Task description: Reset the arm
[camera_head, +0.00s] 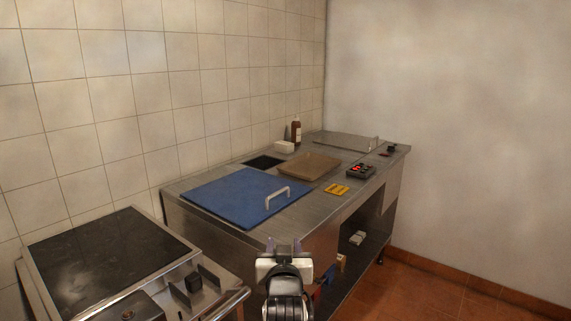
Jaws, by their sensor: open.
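My gripper (284,246) shows at the bottom centre, at the end of my arm. It is open, and no object shows between its fingers. It stands in front of the near edge of the steel counter (223,227). In the picture it lies below the blue board (236,192) with its metal handle. Part of the counter's front is hidden behind my gripper and arm.
A dark-topped grill (105,262) with knobs stands at the lower left. The counter bears a brown tray (309,166), a yellow item (337,189), a black device with red lights (361,171) and a bottle (296,131). The tiled floor (440,290) at right is clear.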

